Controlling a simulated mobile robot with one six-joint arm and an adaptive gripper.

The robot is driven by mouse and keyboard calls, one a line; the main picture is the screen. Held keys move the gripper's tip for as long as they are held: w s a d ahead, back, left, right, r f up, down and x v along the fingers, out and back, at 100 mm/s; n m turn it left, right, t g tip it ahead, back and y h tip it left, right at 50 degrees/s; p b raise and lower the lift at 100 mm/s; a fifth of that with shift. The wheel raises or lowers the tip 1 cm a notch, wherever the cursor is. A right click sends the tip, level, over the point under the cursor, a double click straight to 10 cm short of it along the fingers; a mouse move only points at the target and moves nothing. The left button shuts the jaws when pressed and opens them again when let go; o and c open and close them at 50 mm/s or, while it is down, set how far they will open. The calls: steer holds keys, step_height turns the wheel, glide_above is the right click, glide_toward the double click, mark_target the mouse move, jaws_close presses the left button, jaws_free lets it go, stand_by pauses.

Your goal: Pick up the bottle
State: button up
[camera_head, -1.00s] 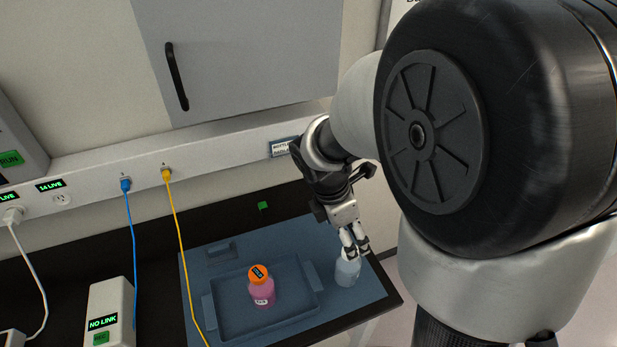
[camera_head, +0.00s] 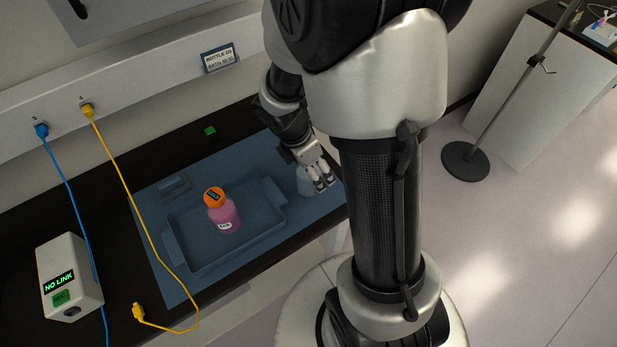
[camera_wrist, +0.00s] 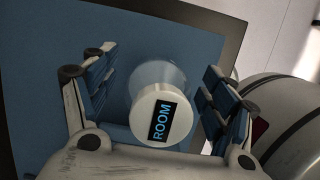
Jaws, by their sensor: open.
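A clear, pale bottle (camera_head: 304,183) stands at the right end of the blue mat (camera_head: 322,207). In the wrist view its white cap (camera_wrist: 176,139) reads "ROOM" and its clear body (camera_wrist: 160,73) shows beyond the cap. My gripper (camera_head: 324,184) is over this bottle and partly hides it in the head view. In the wrist view my gripper (camera_wrist: 160,72) is open, with one finger on each side of the bottle and gaps showing. A second bottle (camera_head: 224,217), pink with an orange cap, stands upright in the blue tray (camera_head: 262,243).
A white "NO LINK" box (camera_head: 70,278) stands at the left. A yellow cable (camera_head: 125,180) crosses the mat's left side to a loose plug (camera_head: 138,312). A blue cable (camera_head: 72,195) hangs beside it. The bench's right edge is close to the clear bottle.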

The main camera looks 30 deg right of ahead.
steer(key=shift+f, duration=0.1)
steer(key=shift+c, duration=0.3)
steer(key=c, duration=1.3)
step_height(320, 180, up, 20)
steer(key=p, duration=0.7)
steer(key=shift+p, duration=0.35)
steer(key=o, duration=0.8)
steer(key=shift+c, duration=0.2)
steer(key=c, duration=1)
